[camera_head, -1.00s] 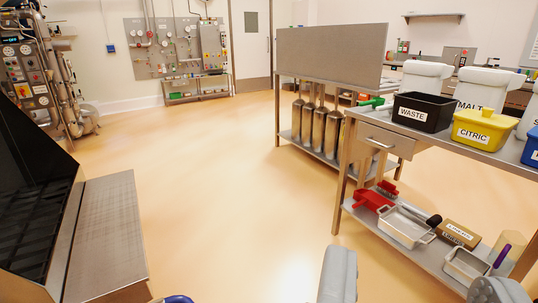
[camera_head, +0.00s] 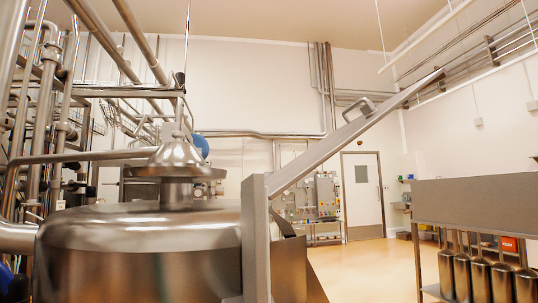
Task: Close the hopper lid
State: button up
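The hopper lid (camera_head: 330,145) is a grey metal panel seen nearly edge-on. It stands raised and tilted, its upper end reaching up to the right. A loop handle (camera_head: 358,108) sits on its upper face near the far end. The lid's lower end meets the hopper (camera_head: 290,262), whose dark sloped side and grey upright edge show at the bottom middle. The inside of the hopper is hidden. My gripper is not in this view, so its opening and its distance from the lid do not show.
A large domed steel vessel (camera_head: 140,245) fills the lower left, with pipes above and behind it. A steel rack (camera_head: 475,205) holding several metal cylinders stands at the right. Open floor (camera_head: 370,262) lies between hopper and rack. A door (camera_head: 364,195) is at the back.

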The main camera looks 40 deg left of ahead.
aim_at(280, 180)
jog(key=j, duration=1.7)
